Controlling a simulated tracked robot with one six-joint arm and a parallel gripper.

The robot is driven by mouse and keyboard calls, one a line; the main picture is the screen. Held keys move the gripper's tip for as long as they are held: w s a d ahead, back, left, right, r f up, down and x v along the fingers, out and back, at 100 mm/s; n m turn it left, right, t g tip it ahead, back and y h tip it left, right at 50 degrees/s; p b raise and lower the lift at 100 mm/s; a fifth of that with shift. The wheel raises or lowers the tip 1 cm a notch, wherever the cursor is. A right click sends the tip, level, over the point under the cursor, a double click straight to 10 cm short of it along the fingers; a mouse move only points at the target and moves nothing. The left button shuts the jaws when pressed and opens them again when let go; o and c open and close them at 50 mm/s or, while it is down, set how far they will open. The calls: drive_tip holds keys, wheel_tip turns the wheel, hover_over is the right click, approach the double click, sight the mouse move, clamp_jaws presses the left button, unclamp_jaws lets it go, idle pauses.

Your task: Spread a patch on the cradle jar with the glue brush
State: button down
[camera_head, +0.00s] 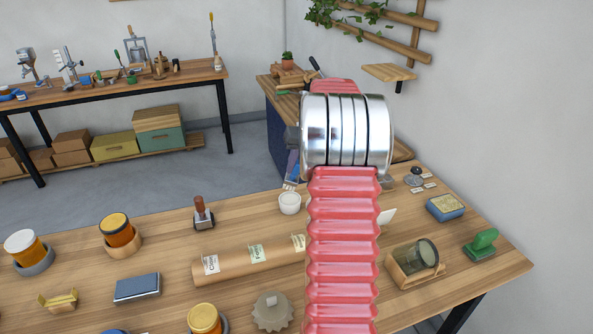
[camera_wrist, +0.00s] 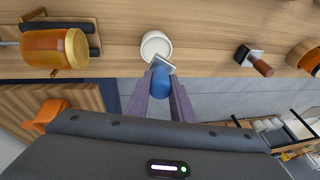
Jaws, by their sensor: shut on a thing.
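My gripper (camera_wrist: 163,82) is shut on the glue brush (camera_wrist: 161,83), a blue handle with a pale, flat metal-like end. In the wrist view the brush end overlaps the edge of a white pot (camera_wrist: 156,45); I cannot tell whether they touch. The pot also shows in the head view (camera_head: 290,203), with the brush end (camera_head: 291,181) just above it in the picture. An amber jar (camera_wrist: 50,48) lies on its side across dark rails on a wooden cradle (camera_wrist: 82,22) in the wrist view. My arm hides most of my gripper in the head view.
A cardboard tube (camera_head: 250,259) with labels lies left of my arm. A glass cylinder (camera_head: 424,252) rests in a wooden holder on the right. The table's far edge runs close beyond the pot.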

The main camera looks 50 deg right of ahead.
drive_tip(key=shift+r, duration=1.05)
drive_tip(key=shift+m, duration=0.3)
drive_tip(key=shift+s+f+m, duration=0.2)
drive_tip(key=shift+f+m, duration=0.1)
drive_tip(key=shift+m, duration=0.2)
drive_tip(key=shift+a+m+h, duration=0.1)
drive_tip(key=shift+m+h, duration=0.2)
drive_tip(key=w+a+r+n, duration=0.1)
drive_tip(key=w+a, duration=0.3)
drive_tip(key=a, duration=1.1)
drive_tip(key=w+a+r+n+y, duration=0.1)
drive_tip(key=w+a, duration=0.4)
drive_tip(key=a, duration=1)
drive_tip(key=w+a+r+n, duration=0.3)
drive_tip(key=w+a+r, duration=0.1)
drive_tip(key=a, duration=1.2)
drive_tip(key=shift+w+r+y, duration=0.2)
drive_tip(key=shift+w+y, duration=0.1)
drive_tip(key=shift+y, duration=0.1)
